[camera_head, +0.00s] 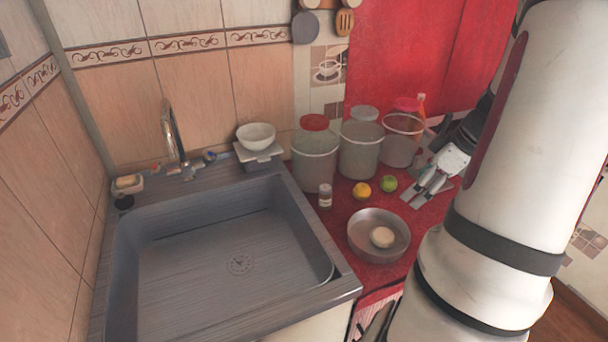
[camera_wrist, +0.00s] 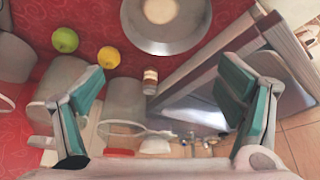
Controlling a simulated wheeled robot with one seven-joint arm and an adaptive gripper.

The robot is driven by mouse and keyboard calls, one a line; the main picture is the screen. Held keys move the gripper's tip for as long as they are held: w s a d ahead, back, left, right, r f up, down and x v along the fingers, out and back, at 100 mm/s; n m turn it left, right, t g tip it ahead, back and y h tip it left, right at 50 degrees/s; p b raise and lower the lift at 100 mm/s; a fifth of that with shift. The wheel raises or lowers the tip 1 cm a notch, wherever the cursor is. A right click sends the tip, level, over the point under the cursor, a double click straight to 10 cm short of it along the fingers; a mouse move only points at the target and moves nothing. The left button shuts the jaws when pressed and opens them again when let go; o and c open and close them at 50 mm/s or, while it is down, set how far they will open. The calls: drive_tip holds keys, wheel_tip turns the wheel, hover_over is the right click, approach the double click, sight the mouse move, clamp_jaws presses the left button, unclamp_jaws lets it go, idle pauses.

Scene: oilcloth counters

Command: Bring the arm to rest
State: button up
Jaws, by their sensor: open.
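My gripper (camera_head: 428,188) is open and empty above the red counter (camera_head: 342,218), at the right of the head view beside my white arm. In the wrist view its two teal-padded fingers (camera_wrist: 165,95) stand wide apart with nothing held between them. A metal bowl (camera_head: 359,249) with a pale round item (camera_head: 382,237) in it is on the counter, left of and nearer than my gripper. The bowl also shows at the top of the wrist view (camera_wrist: 194,42). Part of my gripper's wrist is hidden behind my arm.
A green fruit (camera_head: 389,184), a yellow fruit (camera_head: 361,190) and a small bottle (camera_head: 325,196) stand near the bowl. Behind them are a red-lidded jar (camera_head: 314,165) and other clear jars (camera_head: 360,150). An empty grey sink (camera_head: 200,270) with a tap (camera_head: 173,140) fills the left.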

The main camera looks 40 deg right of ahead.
drive_tip(key=w+a+r+g, duration=0.1)
drive_tip(key=w+a+r, duration=0.1)
drive_tip(key=a+r, duration=0.35)
drive_tip(key=w+a+r+m, duration=0.1)
drive_tip(key=w+a+r, duration=0.1)
drive_tip(key=a, duration=0.7)
drive_tip(key=w+a+r+g, duration=0.1)
drive_tip(key=a+r, duration=0.3)
drive_tip(key=a, duration=0.3)
drive_tip(key=s+a+r+m, duration=0.1)
drive_tip(key=s+a, duration=0.3)
drive_tip(key=a, duration=0.3)
drive_tip(key=s+a+r+m+t+h, duration=0.1)
drive_tip(key=s+a+r+m, duration=0.1)
drive_tip(key=s+a, duration=0.3)
drive_tip(key=shift+a+r+t+h+p, duration=0.3)
drive_tip(key=shift+a+p, duration=0.1)
drive_tip(key=shift+a, duration=0.65)
drive_tip(key=shift+d, duration=0.1)
